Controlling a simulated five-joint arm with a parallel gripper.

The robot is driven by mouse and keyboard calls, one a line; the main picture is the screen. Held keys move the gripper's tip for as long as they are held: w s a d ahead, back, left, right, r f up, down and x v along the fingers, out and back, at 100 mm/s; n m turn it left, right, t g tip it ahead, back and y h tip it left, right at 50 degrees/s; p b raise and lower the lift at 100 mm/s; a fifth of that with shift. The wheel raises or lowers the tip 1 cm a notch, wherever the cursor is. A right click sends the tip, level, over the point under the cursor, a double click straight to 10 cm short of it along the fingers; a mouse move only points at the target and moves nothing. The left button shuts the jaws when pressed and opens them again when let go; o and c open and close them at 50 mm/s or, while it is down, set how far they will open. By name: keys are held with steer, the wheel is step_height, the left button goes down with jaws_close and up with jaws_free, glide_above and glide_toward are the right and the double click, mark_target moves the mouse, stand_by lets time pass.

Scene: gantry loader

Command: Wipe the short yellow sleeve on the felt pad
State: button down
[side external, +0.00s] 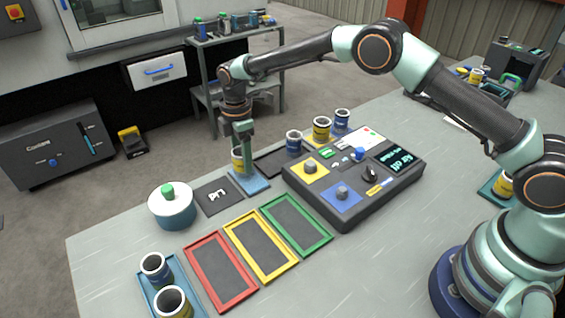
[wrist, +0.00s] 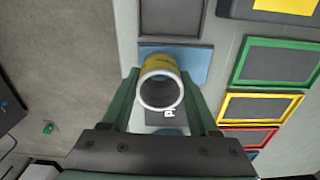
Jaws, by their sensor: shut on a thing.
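The short yellow sleeve (side external: 237,163) is upright between the fingers of my gripper (side external: 243,148), over the flat blue pad (side external: 256,184) that looks like the felt pad. I cannot tell whether its lower end touches the pad. In the wrist view the yellow sleeve (wrist: 158,64) shows its pale open rim between the two green fingers of my gripper (wrist: 160,88), which is shut on it. The blue pad (wrist: 196,62) shows behind the sleeve and is partly hidden by it.
A control box (side external: 350,205) with knobs stands right of the pad. A black marked plate (side external: 212,207) and a round pot with a green knob (side external: 172,212) are to its left. Red (side external: 192,262), yellow (side external: 232,235) and green (side external: 268,212) framed trays lie in front. Other sleeves stand behind.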

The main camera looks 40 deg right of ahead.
steer(key=shift+f, duration=0.3)
stand_by(0.4)
steer(key=shift+s, duration=0.1)
steer(key=shift+s, duration=1)
steer(key=shift+s, duration=0.15)
steer(key=shift+s+f, duration=0.15)
steer(key=shift+s, duration=0.85)
steer(key=shift+w, duration=1.05)
steer(key=shift+w, duration=0.2)
steer(key=shift+w+r, duration=0.2)
steer(key=shift+w, duration=0.8)
